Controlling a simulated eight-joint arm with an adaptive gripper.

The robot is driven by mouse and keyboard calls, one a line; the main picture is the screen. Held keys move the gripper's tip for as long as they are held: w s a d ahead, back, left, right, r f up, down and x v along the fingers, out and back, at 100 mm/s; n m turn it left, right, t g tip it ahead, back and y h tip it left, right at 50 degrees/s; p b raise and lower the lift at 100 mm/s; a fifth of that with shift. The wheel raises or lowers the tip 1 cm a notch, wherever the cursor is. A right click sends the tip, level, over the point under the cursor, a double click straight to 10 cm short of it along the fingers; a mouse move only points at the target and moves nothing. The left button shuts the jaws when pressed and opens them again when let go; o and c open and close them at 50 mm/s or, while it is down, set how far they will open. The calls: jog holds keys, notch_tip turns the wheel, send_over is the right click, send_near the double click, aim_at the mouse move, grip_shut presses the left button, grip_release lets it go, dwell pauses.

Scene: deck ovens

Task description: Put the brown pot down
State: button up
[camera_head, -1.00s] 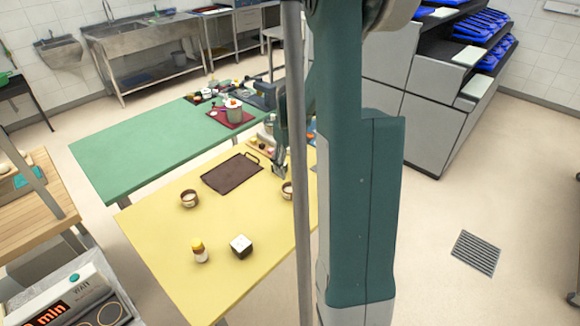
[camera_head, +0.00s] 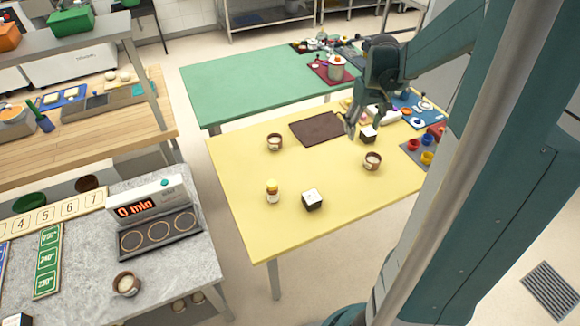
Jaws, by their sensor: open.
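Small brown pots with pale tops show in several places. One brown pot (camera_head: 275,142) stands upright on the yellow table, left of the dark tray. Another brown pot (camera_head: 372,161) stands upright at the table's right side. A third brown pot (camera_head: 126,284) stands on the grey counter. My gripper (camera_head: 366,120) is over the far right part of the yellow table (camera_head: 236,180), by the tray's right end.
The dark brown tray (camera_head: 318,129) lies flat on the yellow table. A dark cube with a white top (camera_head: 368,134) is close to the fingers. The table's left front area is clear.

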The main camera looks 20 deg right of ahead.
jog(key=s+a+r+t, duration=0.2)
jog(key=a+r, duration=0.5)
jog(key=a, duration=0.4)
jog(key=s+a+r+t, duration=0.1)
jog(key=s+a, duration=0.3)
jog(key=a, duration=0.4)
jog(key=s+a+r+n+t, duration=0.1)
jog(key=s+a+r, duration=0.1)
jog(key=s+a, duration=0.3)
jog(key=s+a+r+t, duration=0.2)
jog(key=s+a, duration=0.2)
jog(key=a, duration=0.8)
jog(key=shift+s+y, duration=0.3)
jog(key=shift+s, duration=0.1)
